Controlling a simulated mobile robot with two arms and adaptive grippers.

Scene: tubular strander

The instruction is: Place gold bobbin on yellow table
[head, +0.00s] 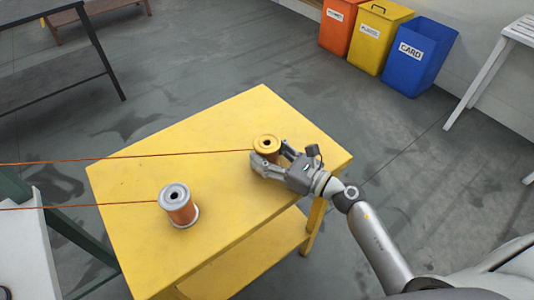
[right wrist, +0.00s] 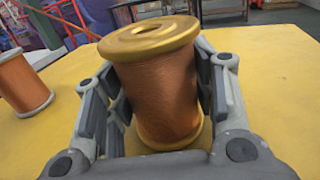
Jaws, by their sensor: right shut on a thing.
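The gold bobbin (head: 267,145) has gold flanges and copper-coloured wire. It is upright at the right part of the yellow table (head: 240,115). In the right wrist view the gold bobbin (right wrist: 160,85) fills the middle, with its lower flange at the tabletop; I cannot tell whether it touches. My right gripper (head: 269,160) is shut on the bobbin, one finger on each side; the fingers also show in the right wrist view (right wrist: 158,108). The bobbin's lower part is hidden by the gripper in the head view. My left gripper is not in view.
A silver-flanged bobbin (head: 178,207) stands on the table's left part; it also shows in the right wrist view (right wrist: 20,85). Thin copper wires run left from both bobbins. Orange (head: 337,27), yellow (head: 378,37) and blue (head: 418,57) bins stand at the back right.

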